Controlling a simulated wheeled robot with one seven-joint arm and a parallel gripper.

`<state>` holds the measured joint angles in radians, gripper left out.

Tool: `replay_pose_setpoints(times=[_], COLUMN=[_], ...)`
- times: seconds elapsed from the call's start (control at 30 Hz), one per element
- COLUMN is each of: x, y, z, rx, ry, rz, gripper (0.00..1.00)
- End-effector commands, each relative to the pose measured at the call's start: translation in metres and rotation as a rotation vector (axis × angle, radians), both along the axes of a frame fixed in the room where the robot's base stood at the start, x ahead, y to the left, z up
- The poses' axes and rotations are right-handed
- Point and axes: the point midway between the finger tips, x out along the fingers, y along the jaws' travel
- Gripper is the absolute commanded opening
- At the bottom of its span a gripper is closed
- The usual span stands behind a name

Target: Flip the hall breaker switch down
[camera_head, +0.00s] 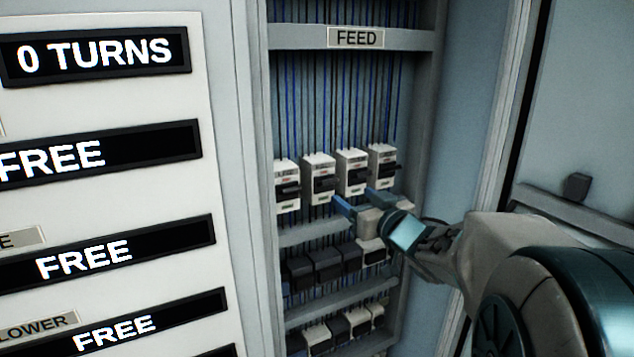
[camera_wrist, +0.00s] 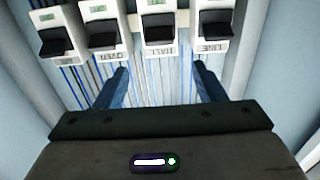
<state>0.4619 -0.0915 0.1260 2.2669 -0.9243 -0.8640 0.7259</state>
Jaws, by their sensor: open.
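Four-wide breaker row aside, the third breaker from the left (camera_head: 351,172) appears to be the hall one; its small label in the wrist view (camera_wrist: 160,49) is hard to read but looks like HALL. It is a white block with a black switch lever (camera_wrist: 158,35). I cannot tell for sure whether the lever is up or down. My gripper (camera_head: 360,202) is open and empty, just below this breaker. In the wrist view its two blue fingers (camera_wrist: 160,78) point up toward the row, one to each side of the third breaker, apparently not touching it.
Similar breakers stand close on both sides, one at the right (camera_head: 382,166) and one at the left (camera_head: 318,178). A FEED label (camera_head: 356,38) is above. Lower rails carry dark blocks (camera_head: 327,265). The cabinet's right wall (camera_head: 455,120) stands near my arm. A display panel (camera_head: 105,155) is at left.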

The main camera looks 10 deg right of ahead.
Motion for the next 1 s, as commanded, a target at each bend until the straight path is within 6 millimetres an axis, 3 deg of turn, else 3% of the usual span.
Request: replay_pose_setpoints(times=[0.2, 0.5, 0.93, 0.97, 1.0], x=[0.044, 0.085, 0.094, 0.094, 0.094], y=[0.014, 0.027, 0.030, 0.030, 0.030], z=[0.000, 0.001, 0.000, 0.000, 0.000], rx=[0.003, 0.000, -0.001, -0.001, -0.001], ry=[0.002, 0.000, 0.000, 0.000, 0.000], rz=[0.002, -0.001, -0.002, -0.002, -0.002], gripper=[0.64, 0.64, 0.64, 0.61, 0.50])
